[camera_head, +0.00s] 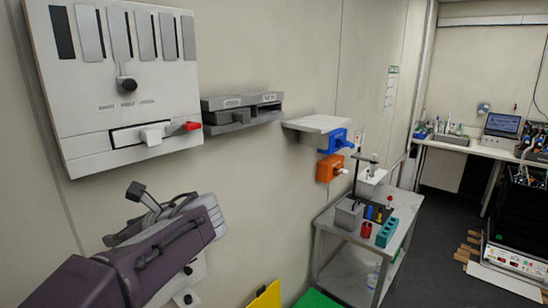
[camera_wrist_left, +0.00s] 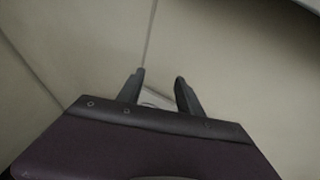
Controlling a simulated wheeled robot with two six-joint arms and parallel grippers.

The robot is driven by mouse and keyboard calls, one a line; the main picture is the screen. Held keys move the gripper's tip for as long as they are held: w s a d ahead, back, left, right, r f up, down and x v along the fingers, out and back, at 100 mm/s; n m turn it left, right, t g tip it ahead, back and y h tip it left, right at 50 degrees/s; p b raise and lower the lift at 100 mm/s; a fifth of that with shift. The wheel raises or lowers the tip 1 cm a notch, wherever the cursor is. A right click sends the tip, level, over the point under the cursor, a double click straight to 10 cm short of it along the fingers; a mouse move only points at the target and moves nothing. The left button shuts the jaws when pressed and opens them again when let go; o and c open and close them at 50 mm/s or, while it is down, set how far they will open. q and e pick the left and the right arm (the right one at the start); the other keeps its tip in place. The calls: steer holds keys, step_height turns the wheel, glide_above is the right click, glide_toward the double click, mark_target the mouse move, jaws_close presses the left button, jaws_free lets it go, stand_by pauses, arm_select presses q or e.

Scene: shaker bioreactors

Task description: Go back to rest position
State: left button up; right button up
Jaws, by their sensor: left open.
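My left arm comes in from the lower left in the head view, and its wrist and gripper (camera_head: 140,192) are raised close to the beige wall, below the white wall panel. In the left wrist view the left gripper (camera_wrist_left: 160,92) shows two dark fingers standing apart, with nothing between them but wall. It is open and empty. My right gripper is in neither view.
A white panel (camera_head: 75,95) with a red-tipped handle hangs above my left arm. A grey wall unit (camera_head: 240,112) and a small shelf (camera_head: 315,124) stick out further right. A metal cart (camera_head: 345,262) holds a rack and containers. Dark floor lies beyond the cart.

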arm_select(q)
steer(key=s+d+f+n+g+h+b, duration=0.1)
steer(key=s+d+f+n+g+h, duration=0.2)
steer(key=f, duration=0.7)
steer(key=s+f+n+h+b, duration=0.1)
steer(key=s+f+n+h, duration=0.3)
steer(key=f, duration=0.6)
steer(key=s+d+f+n+g+b, duration=0.2)
steer(key=s+f, duration=0.3)
steer(key=f, duration=0.5)
steer(key=s+d+f+n+t+h, duration=0.1)
steer(key=s+d+f+n+h, duration=0.1)
steer(key=d+f+n+h, duration=0.3)
steer(key=d+f+n, duration=0.1)
steer(key=d+n, duration=0.3)
steer(key=n, duration=0.4)
steer(key=shift+s+f+p, duration=0.15)
steer(key=shift+f+p, duration=0.15)
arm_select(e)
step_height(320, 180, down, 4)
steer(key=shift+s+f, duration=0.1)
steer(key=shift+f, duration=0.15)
